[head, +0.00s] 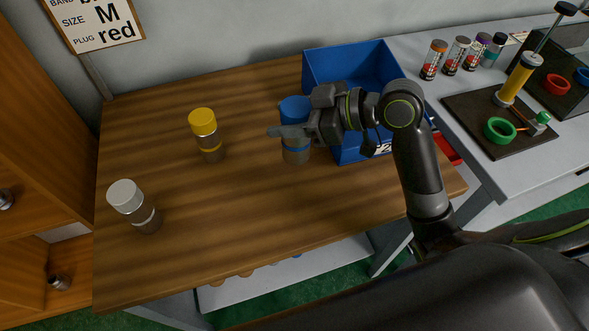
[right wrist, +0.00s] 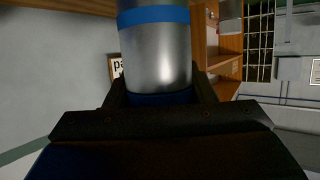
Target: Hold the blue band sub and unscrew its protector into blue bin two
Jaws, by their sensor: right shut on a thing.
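The blue band sub (head: 296,154) is a silver cylinder with a blue band and a blue protector (head: 294,108) on top. It is upright over the wooden table, left of the blue bin (head: 340,57); I cannot tell whether its base touches the table. My right gripper (head: 288,132) reaches in from the right and is shut on it around the protector's lower part. In the right wrist view, the silver body and band (right wrist: 154,16) show beyond the fingers, with a blue strip (right wrist: 160,98) between them. My left gripper is not in view.
A yellow-capped sub (head: 204,124) and a white-capped sub (head: 128,197) stand on the wooden table (head: 230,220). A side table holds several small bottles (head: 433,60) and a dark board (head: 460,115) with a vise. A sign (head: 95,22) stands at the back left. The table's front middle is clear.

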